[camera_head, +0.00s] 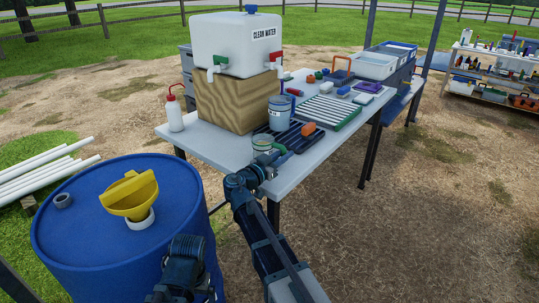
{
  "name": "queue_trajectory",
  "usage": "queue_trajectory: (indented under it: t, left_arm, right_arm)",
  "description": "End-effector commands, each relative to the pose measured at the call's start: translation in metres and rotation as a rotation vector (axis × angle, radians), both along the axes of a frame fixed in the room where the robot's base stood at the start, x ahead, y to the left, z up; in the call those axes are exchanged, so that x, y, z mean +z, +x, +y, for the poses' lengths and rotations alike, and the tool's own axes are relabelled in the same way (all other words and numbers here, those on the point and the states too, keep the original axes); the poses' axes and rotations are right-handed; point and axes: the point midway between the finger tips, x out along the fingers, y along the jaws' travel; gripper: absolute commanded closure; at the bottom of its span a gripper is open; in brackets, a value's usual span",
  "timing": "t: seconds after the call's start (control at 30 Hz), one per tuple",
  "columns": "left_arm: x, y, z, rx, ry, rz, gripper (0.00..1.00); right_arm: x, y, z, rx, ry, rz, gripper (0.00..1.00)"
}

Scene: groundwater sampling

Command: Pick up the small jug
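A grey-blue jug-like vessel with a dark label (280,113) stands upright on the grey table in front of the clean water tank; it is the likeliest small jug. A glass jar (262,143) stands nearer the table's front edge. My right gripper (271,163) is at that front edge, close to the jar and short of the vessel. Its fingers are small and dark, so I cannot tell whether they are open or touch anything. My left gripper (187,248) is low beside the blue barrel, apart from the table, with its fingers not clear.
The blue barrel (80,240) holds a yellow funnel (130,194). The white water tank (237,45) sits on a wooden block (235,102). A wash bottle (174,112), a ribbed tray (325,112) and an orange item (308,129) are on the table (215,147). Open ground lies right.

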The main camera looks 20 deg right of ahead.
Motion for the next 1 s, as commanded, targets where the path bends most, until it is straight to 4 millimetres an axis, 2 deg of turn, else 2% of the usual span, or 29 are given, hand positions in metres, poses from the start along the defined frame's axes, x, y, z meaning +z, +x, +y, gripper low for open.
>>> queue_trajectory:
  t: [0.07,1.0]
  left_arm:
    - [0.0000,0.0000,0.0000,0.000,0.000,0.000,0.04]
    - [0.0000,0.0000,0.0000,0.000,0.000,0.000,0.04]
  right_arm:
    - [0.0000,0.0000,0.0000,0.000,0.000,0.000,1.00]
    - [0.0000,-0.0001,0.0002,0.000,0.000,0.000,1.00]
